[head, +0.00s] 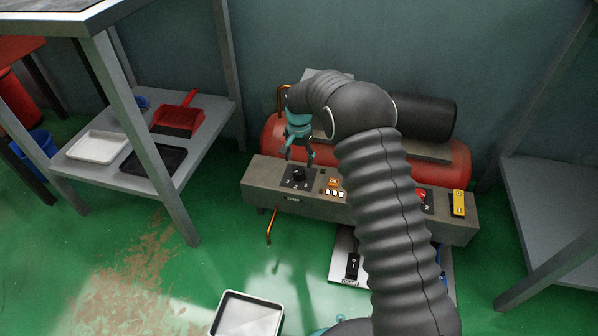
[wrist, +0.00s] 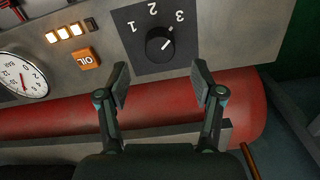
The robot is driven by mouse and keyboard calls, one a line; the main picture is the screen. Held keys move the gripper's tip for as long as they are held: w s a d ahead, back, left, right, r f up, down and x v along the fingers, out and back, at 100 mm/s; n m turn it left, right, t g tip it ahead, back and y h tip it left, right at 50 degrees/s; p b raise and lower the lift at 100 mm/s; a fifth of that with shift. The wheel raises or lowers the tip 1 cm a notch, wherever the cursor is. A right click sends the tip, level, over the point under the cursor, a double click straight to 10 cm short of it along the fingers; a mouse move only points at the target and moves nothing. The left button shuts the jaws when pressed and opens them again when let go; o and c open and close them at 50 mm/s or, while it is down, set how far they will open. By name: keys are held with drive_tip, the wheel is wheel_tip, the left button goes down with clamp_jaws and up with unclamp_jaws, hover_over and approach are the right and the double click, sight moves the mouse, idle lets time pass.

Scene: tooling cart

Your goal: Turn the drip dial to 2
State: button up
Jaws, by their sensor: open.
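The drip dial is a round black knob (wrist: 158,42) on a dark square plate marked 1, 2 and 3 in the wrist view. The numerals appear turned, with 1 at left, 2 at the top and 3 at upper right. A pale mark on the knob lies on its right side, towards the 3 side; its exact setting is hard to tell. In the head view the dial (head: 298,174) is on the left part of the grey panel (head: 262,172). My gripper (wrist: 162,82) is open and empty, its fingertips apart and short of the knob; it also shows above the dial in the head view (head: 299,157).
An orange OIL button (wrist: 89,59), several lit squares (wrist: 63,33) and a gauge (wrist: 20,76) sit beside the dial. A red tank (wrist: 255,98) lies behind the panel. A red knob (head: 421,196) and yellow switch (head: 458,203) are at the panel's right.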

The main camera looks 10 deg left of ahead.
sight(299, 171)
drive_tip(key=shift+f, duration=3.15)
drive_tip(key=c, duration=1.1)
drive_tip(key=shift+c, duration=0.2)
drive_tip(key=shift+n, duration=0.3)
drive_tip(key=n+b, duration=0.1)
drive_tip(key=n, duration=0.3)
drive_tip(key=shift+n, duration=2.6)
